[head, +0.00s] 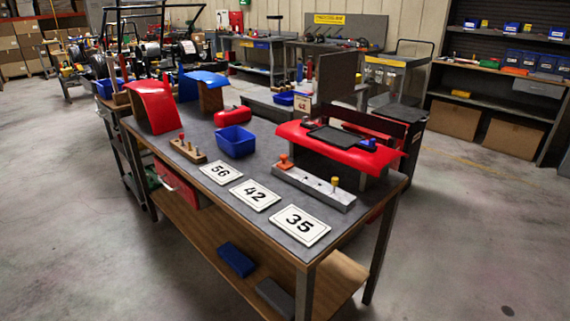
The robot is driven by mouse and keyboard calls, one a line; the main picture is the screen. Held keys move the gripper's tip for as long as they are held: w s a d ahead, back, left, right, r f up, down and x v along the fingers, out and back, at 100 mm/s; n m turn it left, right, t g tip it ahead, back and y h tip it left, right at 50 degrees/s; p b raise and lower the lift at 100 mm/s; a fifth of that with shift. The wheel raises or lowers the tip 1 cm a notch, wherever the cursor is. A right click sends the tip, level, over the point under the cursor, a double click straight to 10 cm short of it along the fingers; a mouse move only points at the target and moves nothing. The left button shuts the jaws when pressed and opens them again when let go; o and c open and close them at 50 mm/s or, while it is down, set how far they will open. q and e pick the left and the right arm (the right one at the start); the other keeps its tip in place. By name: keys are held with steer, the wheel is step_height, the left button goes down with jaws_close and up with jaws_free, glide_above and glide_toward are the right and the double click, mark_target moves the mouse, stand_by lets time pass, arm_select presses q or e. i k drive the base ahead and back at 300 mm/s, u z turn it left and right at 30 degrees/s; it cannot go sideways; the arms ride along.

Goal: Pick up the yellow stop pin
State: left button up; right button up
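The yellow stop pin (335,181) stands upright near the right end of a grey metal bar (314,188) on the workbench. Its yellow head is on top and its lower part meets the bar. An orange knob (284,160) stands at the bar's left end. Neither of my grippers shows in the head view.
The workbench (256,170) carries number cards 56, 42 and 35 (300,226) in front of the bar. A red kart panel with a dark tray (340,139) stands behind it. A blue bin (236,142) and a wooden peg block (187,151) sit further left. Open floor (450,240) lies right.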

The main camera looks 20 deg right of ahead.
mark_target(335, 180)
steer(key=u, duration=0.7)
steer(key=i, duration=1.7)
steer(key=z, duration=0.9)
